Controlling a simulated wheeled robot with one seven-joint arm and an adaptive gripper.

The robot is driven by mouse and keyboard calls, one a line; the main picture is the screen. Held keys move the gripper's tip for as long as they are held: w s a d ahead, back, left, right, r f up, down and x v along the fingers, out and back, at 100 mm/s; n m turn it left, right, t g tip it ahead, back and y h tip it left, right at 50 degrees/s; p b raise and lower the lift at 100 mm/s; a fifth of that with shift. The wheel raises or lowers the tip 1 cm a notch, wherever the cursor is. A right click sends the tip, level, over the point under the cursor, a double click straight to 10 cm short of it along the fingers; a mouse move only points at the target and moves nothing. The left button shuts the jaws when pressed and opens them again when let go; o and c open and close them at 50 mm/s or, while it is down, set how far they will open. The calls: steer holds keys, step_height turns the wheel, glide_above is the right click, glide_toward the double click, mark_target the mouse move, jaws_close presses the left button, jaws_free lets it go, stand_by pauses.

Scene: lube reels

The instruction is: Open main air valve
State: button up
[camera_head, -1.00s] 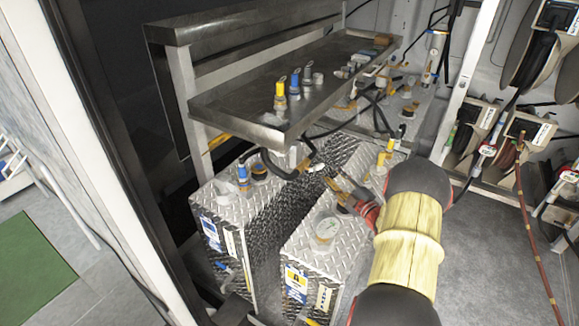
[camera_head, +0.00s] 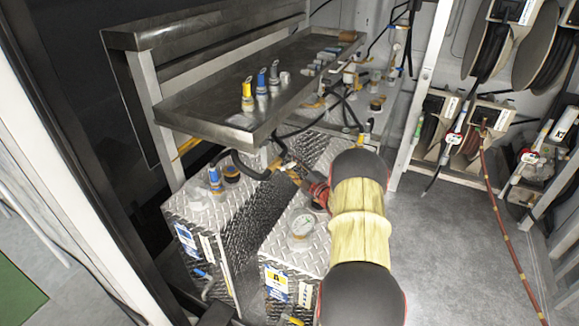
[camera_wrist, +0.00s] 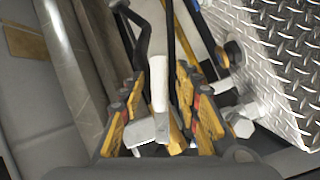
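My gripper (camera_head: 292,170) reaches in behind the diamond-plate tanks, below the steel shelf, beside black hoses. In the wrist view its yellow-and-black fingers (camera_wrist: 165,115) stand apart on either side of a pale grey pipe or handle (camera_wrist: 157,70) with a grey block-like end. Yellow strips also show between the fingers, and I cannot tell whether they belong to the valve or to the gripper. No part is clearly identifiable as the main air valve. Contact between the fingers and the pipe cannot be made out. In the head view the fingertips are small and partly merged with the hoses.
The steel shelf (camera_head: 220,120) overhangs the area. Hose reels (camera_head: 490,45) hang at right.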

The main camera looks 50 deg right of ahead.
steer(key=shift+c, duration=1.2)
jaws_close()
